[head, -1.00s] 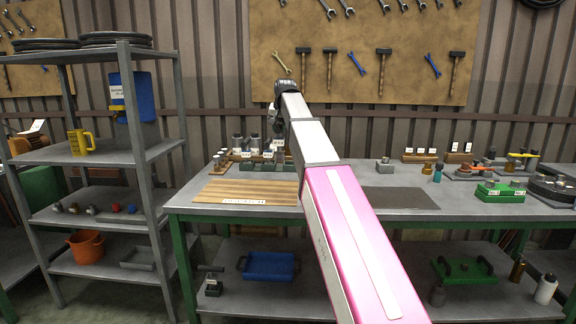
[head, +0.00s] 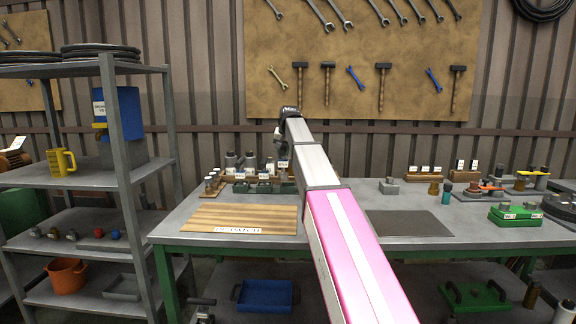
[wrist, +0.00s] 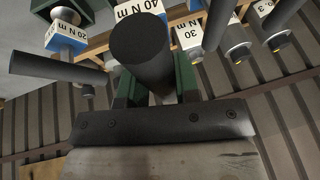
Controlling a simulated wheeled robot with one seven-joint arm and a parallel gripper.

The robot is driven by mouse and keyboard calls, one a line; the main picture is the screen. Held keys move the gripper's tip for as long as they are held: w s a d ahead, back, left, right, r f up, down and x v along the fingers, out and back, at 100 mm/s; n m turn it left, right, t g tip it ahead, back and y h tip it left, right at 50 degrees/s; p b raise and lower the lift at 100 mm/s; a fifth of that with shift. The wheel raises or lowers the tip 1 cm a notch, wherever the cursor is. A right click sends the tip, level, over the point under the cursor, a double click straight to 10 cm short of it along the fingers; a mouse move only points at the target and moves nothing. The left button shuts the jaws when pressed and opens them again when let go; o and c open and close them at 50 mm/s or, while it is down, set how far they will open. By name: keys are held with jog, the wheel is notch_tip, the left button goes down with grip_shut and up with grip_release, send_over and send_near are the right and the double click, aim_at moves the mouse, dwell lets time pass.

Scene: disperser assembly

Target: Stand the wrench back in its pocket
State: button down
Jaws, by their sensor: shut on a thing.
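My gripper (wrist: 156,84) shows in the wrist view with its green fingers on either side of a dark round handle (wrist: 139,52), which I take to be the wrench. It is shut on this handle. A "20 N m" label (wrist: 146,9) shows just behind the handle; I cannot tell whether it belongs to the held wrench or the rack. In the head view my gripper (head: 283,138) is at the far end of my arm, above the back of the bench, and its fingers and load are mostly hidden. The pocket cannot be made out.
In the head view, dark green blocks (head: 264,187) sit at the bench's back. A wooden board (head: 220,219) and a grey mat (head: 408,224) lie bare in front.

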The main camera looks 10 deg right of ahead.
jog(key=w+d+f, duration=0.2)
jog(key=w+f, duration=0.1)
jog(key=f, duration=0.3)
jog(key=shift+d+f, duration=0.2)
jog(key=shift+d, duration=0.1)
jog(key=c, duration=0.8)
grip_release()
jog(key=shift+f, duration=0.15)
jog(key=shift+c, duration=0.2)
jog(key=v, duration=1.2)
